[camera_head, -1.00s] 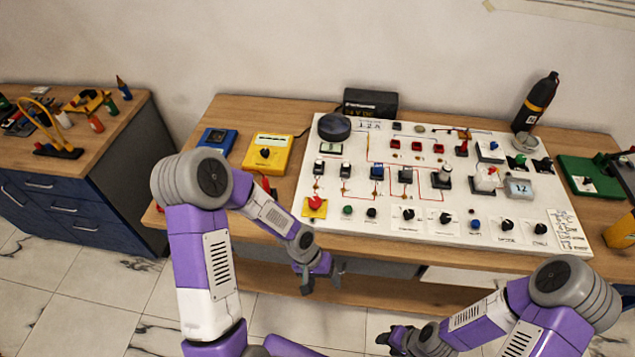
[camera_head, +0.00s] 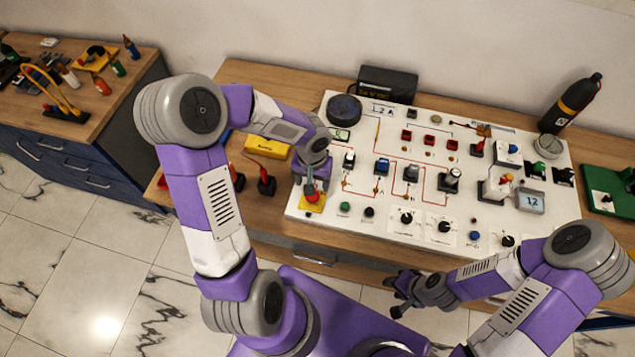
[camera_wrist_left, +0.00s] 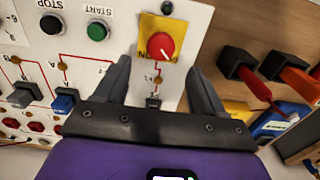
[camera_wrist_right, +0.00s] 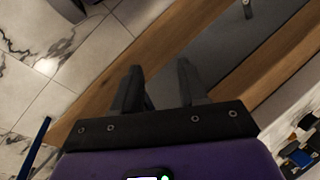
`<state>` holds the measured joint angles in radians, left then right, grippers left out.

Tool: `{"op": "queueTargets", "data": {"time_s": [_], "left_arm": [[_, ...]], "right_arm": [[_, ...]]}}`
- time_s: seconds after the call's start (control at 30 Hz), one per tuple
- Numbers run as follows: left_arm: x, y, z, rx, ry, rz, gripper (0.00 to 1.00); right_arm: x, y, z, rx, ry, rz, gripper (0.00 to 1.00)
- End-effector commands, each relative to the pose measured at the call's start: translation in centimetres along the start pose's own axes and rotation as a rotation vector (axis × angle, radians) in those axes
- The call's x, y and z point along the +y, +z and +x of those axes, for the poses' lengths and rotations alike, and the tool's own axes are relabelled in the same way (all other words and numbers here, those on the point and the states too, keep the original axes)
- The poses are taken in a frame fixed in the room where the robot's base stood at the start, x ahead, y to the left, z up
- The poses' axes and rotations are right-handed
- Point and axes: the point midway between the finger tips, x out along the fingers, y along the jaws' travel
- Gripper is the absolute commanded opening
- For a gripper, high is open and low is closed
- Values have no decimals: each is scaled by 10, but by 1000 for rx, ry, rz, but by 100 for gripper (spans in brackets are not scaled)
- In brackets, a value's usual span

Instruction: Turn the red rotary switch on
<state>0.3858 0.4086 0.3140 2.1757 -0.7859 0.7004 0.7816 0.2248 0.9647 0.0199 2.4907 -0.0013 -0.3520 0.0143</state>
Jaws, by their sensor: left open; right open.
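The red rotary switch (camera_head: 312,196) sits on a yellow plate at the front left corner of the white panel (camera_head: 375,224). In the left wrist view its round red knob (camera_wrist_left: 160,46) shows with its yellow plate (camera_wrist_left: 168,22) and dark lettering beside it. My left gripper (camera_head: 311,185) is open above the switch, and in the head view it partly covers it. In the left wrist view the left gripper's fingers (camera_wrist_left: 162,75) stand apart on either side of the knob's line, with nothing between them. My right gripper (camera_head: 398,292) is open and empty in front of the bench.
Green (camera_wrist_left: 97,31) and black (camera_wrist_left: 51,24) push buttons lie beside the switch. Several other switches crowd the panel. Dark-and-red connectors (camera_head: 266,185) and a yellow meter (camera_head: 266,146) stand to its left. A black bottle (camera_head: 572,103) stands at the back right.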

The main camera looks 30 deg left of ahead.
Motion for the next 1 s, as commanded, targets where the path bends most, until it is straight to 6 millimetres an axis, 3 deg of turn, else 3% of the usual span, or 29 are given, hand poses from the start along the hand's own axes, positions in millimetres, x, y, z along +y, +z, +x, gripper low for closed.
{"op": "queueTargets", "data": {"time_s": [0.3, 0.47, 0.73, 1.0], "left_arm": [[1, 1, 52, -4, 2, 1, 69], [1, 1, 62, -2, 2, 1, 69], [1, 1, 63, -1, 2, 0, 69], [1, 1, 63, -1, 2, 0, 30]], "right_arm": [[4, 0, 9, 0, 0, 0, 43], [4, 0, 10, 0, 0, 0, 43], [4, -1, 10, 0, 0, 0, 43], [4, -1, 10, 0, 0, 0, 43]]}}
